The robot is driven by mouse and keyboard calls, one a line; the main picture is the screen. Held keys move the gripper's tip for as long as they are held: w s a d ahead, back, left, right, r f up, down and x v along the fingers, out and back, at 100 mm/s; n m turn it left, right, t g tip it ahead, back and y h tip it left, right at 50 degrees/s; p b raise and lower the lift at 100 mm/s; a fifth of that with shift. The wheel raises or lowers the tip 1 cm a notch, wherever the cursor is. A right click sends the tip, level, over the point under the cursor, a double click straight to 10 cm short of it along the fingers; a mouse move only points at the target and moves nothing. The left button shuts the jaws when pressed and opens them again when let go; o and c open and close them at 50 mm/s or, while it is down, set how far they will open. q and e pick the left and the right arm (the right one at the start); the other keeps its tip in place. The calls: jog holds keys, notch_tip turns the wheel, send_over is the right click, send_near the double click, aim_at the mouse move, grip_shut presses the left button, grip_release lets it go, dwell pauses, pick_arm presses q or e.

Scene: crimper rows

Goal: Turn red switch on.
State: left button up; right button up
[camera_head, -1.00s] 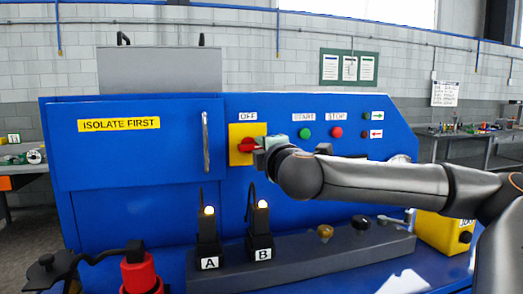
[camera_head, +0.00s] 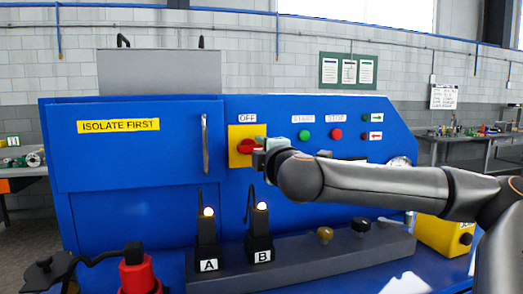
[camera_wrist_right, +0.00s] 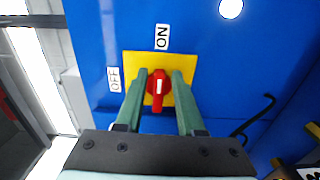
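The red switch (camera_head: 247,146) is a rotary handle on a yellow plate (camera_head: 235,158) on the blue machine front. An OFF label (camera_head: 247,118) is above the plate. In the right wrist view the red handle (camera_wrist_right: 158,90), with a white mark, lines up with the ON label (camera_wrist_right: 161,37); the OFF label (camera_wrist_right: 114,78) is to the left. My right gripper (camera_wrist_right: 159,72) has its two green fingers on either side of the handle, with gaps showing. In the head view my right gripper (camera_head: 263,150) hides the plate's right side. My left gripper is not clearly seen.
START (camera_head: 304,134) and STOP (camera_head: 337,134) buttons are right of the switch. Lit handsets A (camera_head: 207,240) and B (camera_head: 259,235) stand below on a grey ledge (camera_head: 300,262). A door handle (camera_head: 206,143) is to the left. A red cylinder (camera_head: 138,275) stands at lower left.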

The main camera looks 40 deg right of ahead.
jog(key=shift+o, duration=0.5)
jog(key=b+v, duration=0.1)
jog(key=v, duration=1.1)
jog(key=shift+s, duration=0.25)
jog(key=shift+a, duration=0.15)
